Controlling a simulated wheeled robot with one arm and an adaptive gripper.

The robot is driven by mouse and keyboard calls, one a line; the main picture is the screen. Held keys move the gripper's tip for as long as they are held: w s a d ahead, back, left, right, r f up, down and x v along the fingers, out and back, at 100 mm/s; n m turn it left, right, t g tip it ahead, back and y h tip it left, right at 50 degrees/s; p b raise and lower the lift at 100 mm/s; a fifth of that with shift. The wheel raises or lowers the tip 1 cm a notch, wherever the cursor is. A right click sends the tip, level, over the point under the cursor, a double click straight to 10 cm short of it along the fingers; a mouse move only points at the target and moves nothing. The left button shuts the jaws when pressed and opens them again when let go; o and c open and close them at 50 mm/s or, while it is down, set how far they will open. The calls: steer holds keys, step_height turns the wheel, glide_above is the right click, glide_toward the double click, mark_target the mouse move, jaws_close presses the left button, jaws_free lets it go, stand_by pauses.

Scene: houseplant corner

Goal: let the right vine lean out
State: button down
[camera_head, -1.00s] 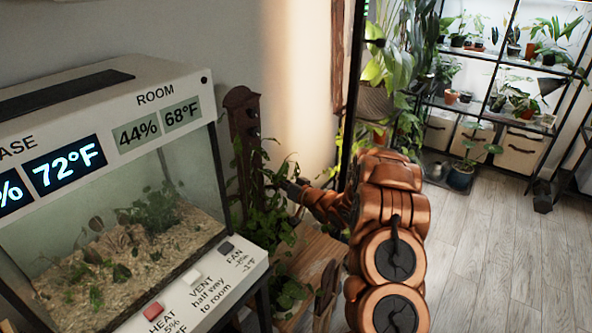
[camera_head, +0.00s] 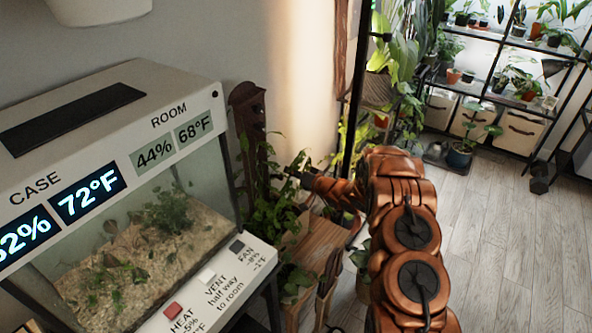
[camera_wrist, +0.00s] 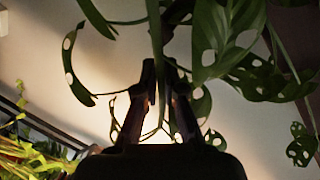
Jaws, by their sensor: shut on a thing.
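A leafy green vine (camera_head: 268,212) grows up against a dark wooden post with knobs (camera_head: 247,118), above a small wooden stand. My gripper (camera_head: 292,173) is at the right side of the vine's upper part, small and partly hidden among leaves. In the wrist view, my gripper (camera_wrist: 163,75) is closed around a thin green vine stem (camera_wrist: 155,45) that runs between the fingers. Leaves with holes (camera_wrist: 225,40) hang around and in front of the fingertips. I cannot tell whether anything still ties the stem to the post.
A glass case (camera_head: 130,230) with readouts and labelled buttons stands close on the left. The wooden stand (camera_head: 318,245) is below the vine. A dark upright pole (camera_head: 355,100) and plant shelves (camera_head: 490,60) are behind. Wooden floor (camera_head: 500,240) is free at right.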

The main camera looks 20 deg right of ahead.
steer(key=shift+r, duration=0.1)
steer(key=c, duration=1.5)
jaws_free()
steer(key=shift+c, duration=0.2)
steer(key=v, duration=1.2)
steer(key=shift+w+d, duration=0.1)
steer(key=shift+d, duration=0.05)
